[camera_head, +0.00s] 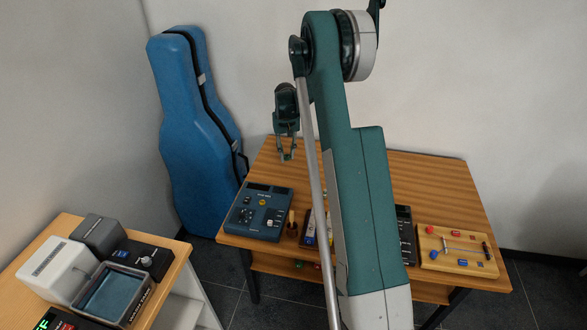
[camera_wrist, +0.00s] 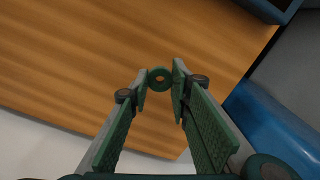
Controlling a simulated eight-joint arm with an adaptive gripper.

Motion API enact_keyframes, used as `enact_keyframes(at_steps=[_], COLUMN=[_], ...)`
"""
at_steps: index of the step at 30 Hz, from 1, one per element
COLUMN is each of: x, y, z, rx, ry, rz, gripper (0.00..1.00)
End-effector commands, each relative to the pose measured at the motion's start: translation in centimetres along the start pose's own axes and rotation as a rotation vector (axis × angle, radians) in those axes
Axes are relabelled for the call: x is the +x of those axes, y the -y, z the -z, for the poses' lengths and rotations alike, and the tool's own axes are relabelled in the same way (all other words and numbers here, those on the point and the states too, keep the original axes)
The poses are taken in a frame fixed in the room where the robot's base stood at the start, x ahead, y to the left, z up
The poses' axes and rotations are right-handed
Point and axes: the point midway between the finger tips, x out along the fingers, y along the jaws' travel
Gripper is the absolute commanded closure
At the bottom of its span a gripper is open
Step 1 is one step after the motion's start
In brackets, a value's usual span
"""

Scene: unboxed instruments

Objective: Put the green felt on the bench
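The green felt (camera_wrist: 160,78) is a small ring with a hole in the middle. In the wrist view it sits between the fingertips of my gripper (camera_wrist: 159,82), which look closed on its two sides. In the head view my gripper (camera_head: 287,155) hangs over the back left part of the striped wooden bench (camera_head: 435,180). The bench top (camera_wrist: 90,50) also shows beneath the fingers in the wrist view. I cannot tell the exact height above it.
A blue instrument case (camera_head: 195,130) stands against the wall left of the bench. A blue control box (camera_head: 258,212) and a wooden board with coloured parts (camera_head: 457,250) lie along the bench's front. My arm hides the middle. A lower desk (camera_head: 65,228) holds boxes. The back of the bench is clear.

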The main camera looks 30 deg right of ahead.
Motion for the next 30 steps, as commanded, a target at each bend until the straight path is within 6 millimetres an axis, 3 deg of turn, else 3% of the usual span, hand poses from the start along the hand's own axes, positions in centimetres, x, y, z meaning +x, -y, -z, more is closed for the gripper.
enact_keyframes(at_steps=[6, 20, 30], x=[2.9, 3.6, 6.6], y=[0.0, 0.0, 0.0], z=[0.0, 0.0, 0.1], rx=[0.0, 0.0, 0.0], ry=[0.0, 0.0, 0.0], rz=[0.0, 0.0, 0.0], gripper=[0.82, 0.82, 0.82])
